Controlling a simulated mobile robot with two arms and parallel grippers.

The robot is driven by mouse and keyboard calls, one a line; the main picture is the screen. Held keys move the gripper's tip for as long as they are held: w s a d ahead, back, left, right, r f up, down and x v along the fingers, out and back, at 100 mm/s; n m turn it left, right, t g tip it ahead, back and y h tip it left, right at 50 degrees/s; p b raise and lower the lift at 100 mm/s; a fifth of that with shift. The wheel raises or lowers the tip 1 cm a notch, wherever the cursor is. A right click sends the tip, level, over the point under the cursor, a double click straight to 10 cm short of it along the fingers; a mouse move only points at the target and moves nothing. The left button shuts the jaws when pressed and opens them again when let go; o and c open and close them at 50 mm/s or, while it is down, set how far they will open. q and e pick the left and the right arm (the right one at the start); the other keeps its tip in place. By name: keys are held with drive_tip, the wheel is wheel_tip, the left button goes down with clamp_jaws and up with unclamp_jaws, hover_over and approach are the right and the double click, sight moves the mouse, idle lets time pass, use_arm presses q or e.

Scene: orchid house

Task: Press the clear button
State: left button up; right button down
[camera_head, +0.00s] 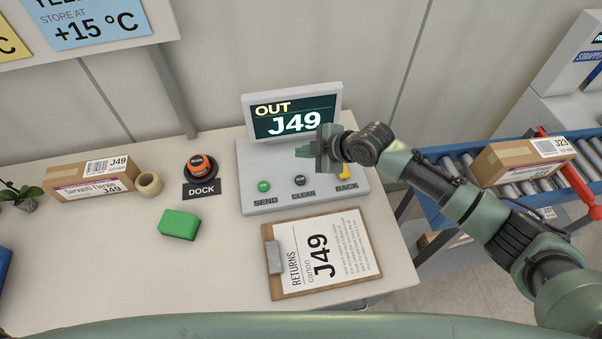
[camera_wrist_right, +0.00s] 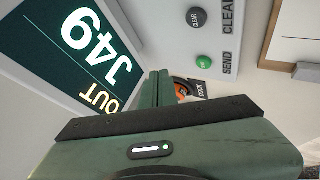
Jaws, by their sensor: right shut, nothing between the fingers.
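The grey console (camera_head: 290,202) stands on the table, with a tilted screen (camera_head: 295,112) that reads "OUT J49". On its panel are a green SEND button (camera_head: 263,186), a dark grey CLEAR button (camera_head: 299,180) and a yellow BACK button (camera_head: 344,173), partly hidden by my right arm. My right gripper (camera_head: 303,152) is shut and empty, above the panel just in front of the screen, apart from the CLEAR button. In the right wrist view the CLEAR button (camera_wrist_right: 196,17) and the SEND button (camera_wrist_right: 204,62) show beyond the shut fingers (camera_wrist_right: 155,88). My left gripper is out of view.
A clipboard (camera_head: 375,262) labelled J49 lies in front of the console. An orange-topped DOCK scanner-like knob (camera_head: 200,165), a green block (camera_head: 179,224), a tape roll (camera_head: 149,184) and a carton (camera_head: 90,178) are at left. A roller conveyor with carton J23 (camera_head: 515,162) is at right.

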sight(303, 181)
drive_tip(key=shift+s+a+f, duration=0.1)
drive_tip(key=shift+s, duration=0.1)
wheel_tip(303, 181, down, 9)
drive_tip(key=b, duration=0.7)
idle(2.0)
drive_tip(key=shift+f+b, duration=0.3)
drive_tip(key=shift+b, duration=0.1)
drive_tip(key=shift+f+b, duration=0.4)
drive_tip(key=shift+f, duration=0.05)
idle(0.5)
drive_tip(key=shift+r, duration=0.15)
drive_tip(key=shift+r+p, duration=0.65)
drive_tip(key=shift+r, duration=0.05)
